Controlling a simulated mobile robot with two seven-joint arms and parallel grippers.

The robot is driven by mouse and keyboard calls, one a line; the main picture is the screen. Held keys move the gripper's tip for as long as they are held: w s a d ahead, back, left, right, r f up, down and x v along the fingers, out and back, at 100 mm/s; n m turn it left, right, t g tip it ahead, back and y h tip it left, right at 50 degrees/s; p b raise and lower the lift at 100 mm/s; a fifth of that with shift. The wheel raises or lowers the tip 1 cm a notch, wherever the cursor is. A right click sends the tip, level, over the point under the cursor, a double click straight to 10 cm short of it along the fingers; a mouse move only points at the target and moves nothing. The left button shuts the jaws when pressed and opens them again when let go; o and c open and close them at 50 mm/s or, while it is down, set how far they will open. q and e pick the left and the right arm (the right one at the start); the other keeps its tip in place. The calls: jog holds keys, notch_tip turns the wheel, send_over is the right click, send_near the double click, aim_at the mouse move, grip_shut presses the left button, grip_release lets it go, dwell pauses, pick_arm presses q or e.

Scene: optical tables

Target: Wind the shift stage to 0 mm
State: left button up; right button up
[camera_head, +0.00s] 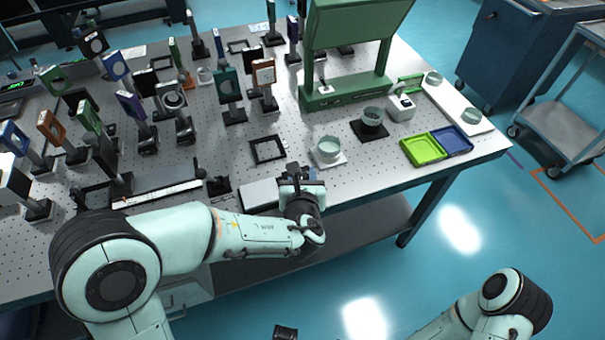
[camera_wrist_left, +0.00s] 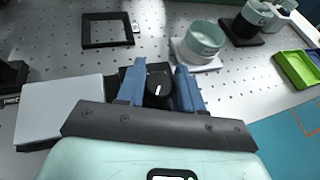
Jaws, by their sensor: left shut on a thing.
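The shift stage shows as a pale flat plate (camera_head: 260,194) near the front edge of the table, left of my left gripper (camera_head: 302,182). In the left wrist view the pale plate (camera_wrist_left: 62,108) lies at the left on a dark base. A black round knob (camera_wrist_left: 158,86) with a short white mark sits between the blue fingers of my left gripper (camera_wrist_left: 160,90). The gripper is shut on this knob. Any scale reading of the stage cannot be made out. My right arm shows only in part at the lower right; its gripper is not clearly seen.
Right of the stage stand a pale bowl on a white base (camera_head: 329,152) and a dark cup (camera_head: 371,119). A black square frame (camera_head: 268,149) lies behind it. A ruler rail (camera_head: 160,195) lies to the left. Green (camera_head: 421,150) and blue trays (camera_head: 455,139) sit at the right.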

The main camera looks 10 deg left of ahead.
pick_arm(q)
jog(key=n+g+y, duration=0.1)
jog(key=n+y, duration=0.2)
jog(key=shift+d+p, duration=0.1)
jog(key=shift+p, duration=0.25)
jog(key=shift+n+g+y+p, duration=0.65)
jog(key=shift+n+g+y, duration=0.55)
jog(key=shift+n+y, duration=0.35)
jog(key=o, duration=1)
jog(key=shift+c, duration=0.2)
jog(key=v, duration=1.3)
jog(key=shift+p, duration=0.35)
jog(key=shift+d, duration=0.15)
